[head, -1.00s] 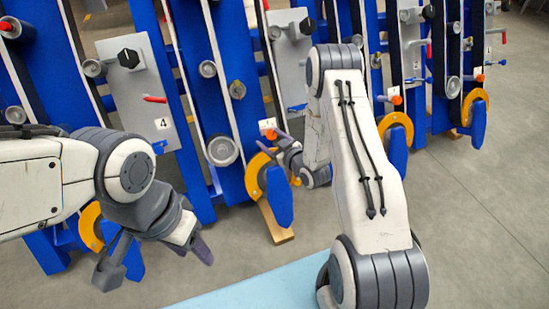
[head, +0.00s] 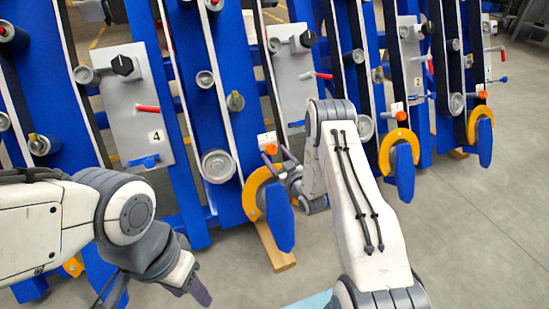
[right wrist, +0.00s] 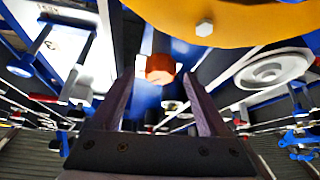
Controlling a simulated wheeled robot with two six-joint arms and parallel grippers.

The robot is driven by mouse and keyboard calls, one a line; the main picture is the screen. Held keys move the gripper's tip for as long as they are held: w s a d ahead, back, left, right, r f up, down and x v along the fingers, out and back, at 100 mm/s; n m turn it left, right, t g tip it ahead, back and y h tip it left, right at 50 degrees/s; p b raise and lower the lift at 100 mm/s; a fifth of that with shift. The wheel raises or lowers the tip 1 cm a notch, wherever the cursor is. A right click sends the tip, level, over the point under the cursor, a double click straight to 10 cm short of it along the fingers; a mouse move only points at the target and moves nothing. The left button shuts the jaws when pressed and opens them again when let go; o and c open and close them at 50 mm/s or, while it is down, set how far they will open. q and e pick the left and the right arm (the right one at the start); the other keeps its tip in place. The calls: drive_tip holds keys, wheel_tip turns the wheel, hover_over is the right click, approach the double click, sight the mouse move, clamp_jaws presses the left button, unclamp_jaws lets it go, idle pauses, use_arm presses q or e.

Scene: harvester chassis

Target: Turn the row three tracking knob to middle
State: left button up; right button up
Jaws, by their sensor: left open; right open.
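An orange knob (head: 269,148) sits below a small white label on the blue row just right of the plate marked 4. I cannot read the number on its label. My right gripper (head: 279,161) is close to this knob, with its fingers open. In the right wrist view the orange knob (right wrist: 160,68) shows ahead, between the tips of the open gripper (right wrist: 157,82). I cannot tell whether the fingers touch it. The knob's pointing direction is not clear. My left gripper (head: 160,289) hangs open and empty at the lower left, away from the knobs.
A yellow ring guard (head: 253,190) with a blue plate (head: 280,216) stands just below the knob. Similar orange knobs (head: 400,114) (head: 482,95) sit on rows to the right. A grey plate marked 4 (head: 135,105) carries a black knob and red lever. Grey floor (head: 440,240) is clear at right.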

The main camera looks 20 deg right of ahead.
drive_tip(key=shift+w+a, duration=0.1)
drive_tip(key=shift+w, duration=0.35)
clamp_jaws()
drive_tip(key=shift+n, duration=0.3)
drive_tip(key=n+y, duration=0.1)
drive_tip(key=n, duration=0.1)
drive_tip(key=n+g+y+p, duration=0.1)
drive_tip(key=n, duration=0.1)
drive_tip(key=shift+d+r+y, duration=0.2)
drive_tip(key=shift+d+y, duration=0.05)
drive_tip(key=shift+y, duration=0.05)
drive_tip(key=shift+d+n+g+y+p, duration=0.1)
drive_tip(key=shift+n+g+y+p, duration=0.55)
drive_tip(key=shift+n, duration=1.35)
